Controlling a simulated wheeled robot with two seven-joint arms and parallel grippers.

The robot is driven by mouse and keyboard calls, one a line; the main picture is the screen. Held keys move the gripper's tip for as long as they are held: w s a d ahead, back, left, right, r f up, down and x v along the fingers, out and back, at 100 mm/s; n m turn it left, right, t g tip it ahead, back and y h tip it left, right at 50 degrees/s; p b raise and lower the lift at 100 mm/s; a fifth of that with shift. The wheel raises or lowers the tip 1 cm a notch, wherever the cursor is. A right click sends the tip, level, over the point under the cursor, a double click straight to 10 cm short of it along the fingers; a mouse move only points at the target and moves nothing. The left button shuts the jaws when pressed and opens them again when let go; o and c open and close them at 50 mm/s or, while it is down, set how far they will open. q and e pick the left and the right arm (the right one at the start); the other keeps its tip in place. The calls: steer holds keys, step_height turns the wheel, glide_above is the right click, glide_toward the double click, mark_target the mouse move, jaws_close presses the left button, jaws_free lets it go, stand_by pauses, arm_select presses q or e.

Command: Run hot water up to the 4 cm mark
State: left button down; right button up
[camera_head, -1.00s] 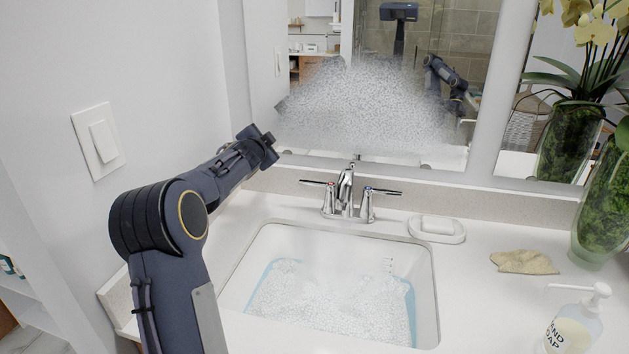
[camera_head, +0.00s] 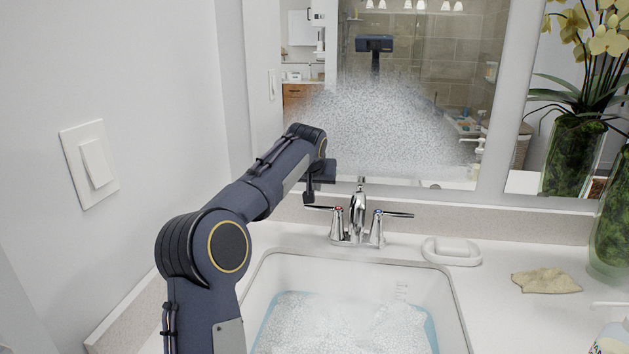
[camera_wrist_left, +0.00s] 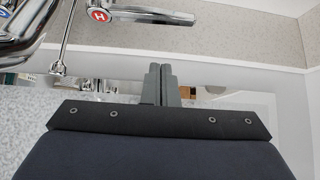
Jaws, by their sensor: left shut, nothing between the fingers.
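The chrome faucet (camera_head: 357,215) stands behind the sink. Its hot handle (camera_head: 322,208), marked red, points left; in the wrist view the handle (camera_wrist_left: 150,15) shows a red H at the upper left. The cold handle (camera_head: 395,215), marked blue, points right. My left gripper (camera_head: 311,198) is shut and empty, just above and beside the hot handle's tip; contact cannot be told. The shut fingers (camera_wrist_left: 160,84) also show in the wrist view. The basin (camera_head: 450,318) holds water (camera_head: 345,325) under a white speckled layer. Small marks (camera_head: 402,290) on its back wall are unreadable. My right gripper is not in view.
A speckled haze covers part of the mirror (camera_head: 480,60). Right of the faucet are a white soap dish (camera_head: 451,254), a tan cloth (camera_head: 546,281), a soap bottle (camera_head: 610,340) and a glass vase (camera_head: 610,235). A wall switch (camera_head: 95,163) is at left.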

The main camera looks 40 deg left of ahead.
mark_target(314, 206)
arm_select(q)
steer(key=x, duration=0.4)
steer(key=shift+f, duration=0.2)
steer(key=shift+s+d+f+b, duration=0.1)
steer(key=shift+s+d+b, duration=0.35)
steer(key=shift+s, duration=0.35)
steer(key=shift+s+d+f+b, duration=0.1)
steer(key=shift+s+d+b, duration=0.35)
steer(key=shift+s, duration=0.4)
steer(key=n, duration=0.1)
steer(key=s+d+n+g+y, duration=0.1)
steer(key=shift+s+d+n+y+b, duration=0.15)
steer(key=shift+s+n+y+b, duration=0.15)
steer(key=shift+s, duration=0.05)
steer(key=shift+r, duration=0.1)
steer(key=v, duration=0.7)
steer(key=shift+s+d+r, duration=0.15)
steer(key=shift+s+r, duration=0.05)
